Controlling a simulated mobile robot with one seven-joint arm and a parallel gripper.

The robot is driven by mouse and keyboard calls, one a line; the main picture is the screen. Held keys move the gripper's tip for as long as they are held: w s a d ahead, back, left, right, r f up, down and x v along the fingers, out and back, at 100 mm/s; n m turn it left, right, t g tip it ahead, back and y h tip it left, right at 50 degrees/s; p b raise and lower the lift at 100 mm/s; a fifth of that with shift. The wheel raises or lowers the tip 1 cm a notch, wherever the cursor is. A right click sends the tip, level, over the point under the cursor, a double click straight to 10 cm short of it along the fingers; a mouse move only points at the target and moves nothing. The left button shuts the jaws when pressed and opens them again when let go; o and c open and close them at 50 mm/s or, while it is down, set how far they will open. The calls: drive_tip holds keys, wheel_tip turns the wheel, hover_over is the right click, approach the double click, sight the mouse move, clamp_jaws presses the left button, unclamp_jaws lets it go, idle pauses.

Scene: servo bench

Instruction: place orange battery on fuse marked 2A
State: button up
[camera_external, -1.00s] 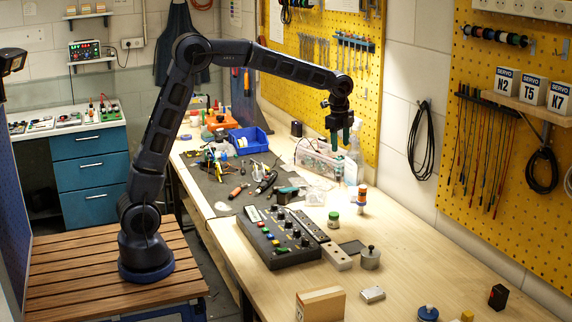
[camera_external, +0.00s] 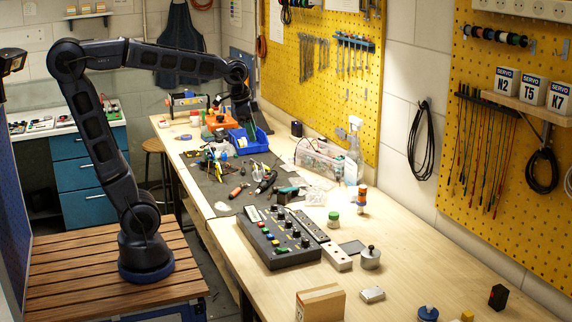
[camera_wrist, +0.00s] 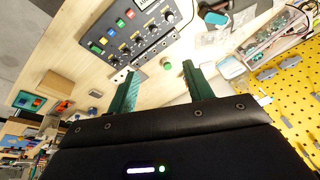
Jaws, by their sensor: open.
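A small orange-topped cylinder with a pale band (camera_external: 361,193) stands upright on the bench beside the spray bottle; I cannot tell whether it is the orange battery. No label reading 2A can be read in either view, so I cannot pick out the fuse. My gripper (camera_wrist: 158,70) is open and empty, its two green fingers spread in the wrist view. In the external view it hangs above the far part of the bench, near the blue bin (camera_external: 249,141), with its fingers hard to make out there.
A black control box (camera_external: 277,238) with coloured buttons sits mid-bench, also in the wrist view (camera_wrist: 128,32). Nearby are a green-lidded jar (camera_external: 333,220), a grey weight (camera_external: 370,258) and a cardboard box (camera_external: 320,303). The yellow pegboard (camera_external: 515,130) borders the bench.

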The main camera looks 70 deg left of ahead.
drive_tip(key=s+f+n, duration=0.2)
drive_tip(key=s+f, duration=0.1)
drive_tip(key=s, duration=0.5)
drive_tip(key=s+f+n+t, duration=0.1)
drive_tip(key=s+f+n, duration=0.1)
drive_tip(key=s, duration=0.5)
drive_tip(key=shift+s+a+f+n, duration=0.35)
drive_tip(key=shift+a+f, duration=0.1)
drive_tip(key=shift+f, duration=0.1)
